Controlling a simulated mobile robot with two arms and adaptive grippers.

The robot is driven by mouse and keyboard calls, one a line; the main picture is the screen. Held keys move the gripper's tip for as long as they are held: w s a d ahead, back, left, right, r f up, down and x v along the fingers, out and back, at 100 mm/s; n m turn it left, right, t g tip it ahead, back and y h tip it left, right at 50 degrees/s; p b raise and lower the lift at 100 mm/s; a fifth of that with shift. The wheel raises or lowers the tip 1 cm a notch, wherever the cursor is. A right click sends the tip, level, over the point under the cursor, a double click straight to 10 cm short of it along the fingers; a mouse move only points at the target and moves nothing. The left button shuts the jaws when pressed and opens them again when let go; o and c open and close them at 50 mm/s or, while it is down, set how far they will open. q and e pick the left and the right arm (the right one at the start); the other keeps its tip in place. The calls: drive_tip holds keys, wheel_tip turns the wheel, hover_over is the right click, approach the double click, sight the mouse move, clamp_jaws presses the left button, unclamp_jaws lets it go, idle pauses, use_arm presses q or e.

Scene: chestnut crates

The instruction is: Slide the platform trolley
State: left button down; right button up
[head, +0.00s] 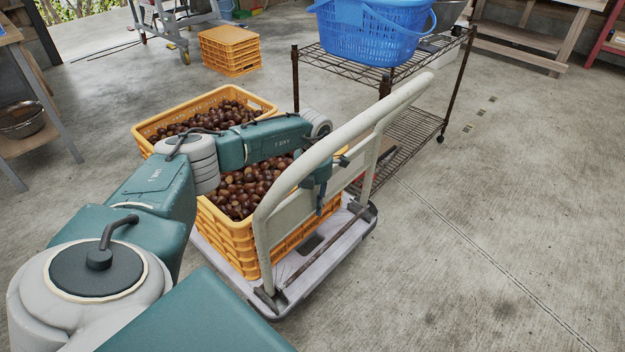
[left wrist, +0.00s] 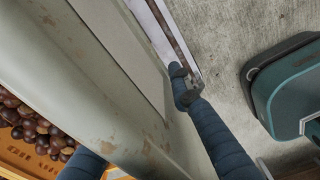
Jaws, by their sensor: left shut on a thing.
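The platform trolley (head: 349,238) has a pale grey deck with dark corners and a worn cream push handle (head: 396,100) standing at its near right end. An orange crate (head: 228,243) full of chestnuts stands on the deck. A second chestnut crate (head: 262,101) is behind it; my arm hides where it rests. My left gripper (head: 326,178) is shut on the handle, with my arm reaching across above the crates. In the left wrist view the handle (left wrist: 85,75) passes between the blue-grey fingers (left wrist: 145,145). My right gripper is in neither view.
A wire rack (head: 345,61) with a blue basket (head: 370,35) stands close behind the trolley's handle. Empty orange crates (head: 230,52) are stacked farther back. A wooden table (head: 15,152) with a metal bowl is at the left. The concrete floor at the right is clear.

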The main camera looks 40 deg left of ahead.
use_arm(q)
drive_tip(key=shift+s+a, duration=0.1)
drive_tip(key=shift+a, duration=0.15)
drive_tip(key=c, duration=1.7)
unclamp_jaws()
drive_tip(key=shift+a, duration=0.1)
drive_tip(key=shift+o, duration=0.8)
drive_tip(key=shift+a, duration=0.25)
wheel_tip(320, 180, up, 12)
drive_tip(key=shift+d, duration=0.1)
